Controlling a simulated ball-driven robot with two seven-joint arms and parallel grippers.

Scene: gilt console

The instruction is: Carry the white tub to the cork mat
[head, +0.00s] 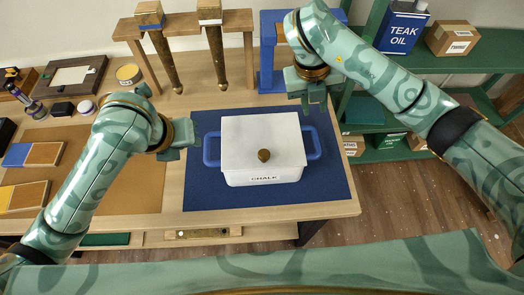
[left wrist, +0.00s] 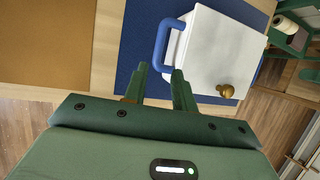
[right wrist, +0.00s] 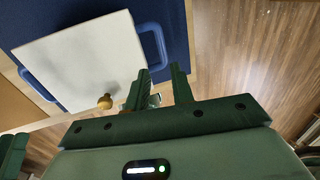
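The white tub (head: 240,145), labelled CHALK, has a white lid with a brass knob and a blue handle on each side. It stands on a blue mat (head: 330,190). The brown cork mat (head: 135,185) lies left of it, partly behind my left arm, and shows in the left wrist view (left wrist: 45,50). My left gripper (head: 186,143) is open and empty, just left of the left handle (head: 211,149); in its wrist view the handle (left wrist: 162,45) lies just beyond the fingertips (left wrist: 160,70). My right gripper (head: 315,103) is open and empty, above and behind the right handle (head: 313,142).
Two gilt legs (head: 167,65) on a wooden rack stand behind the tub, beside a blue frame (head: 267,70). A green shelf with a Teak Oil can (head: 402,28) is at right. Blocks (head: 45,153) and small jars sit at far left. The table's front edge is close.

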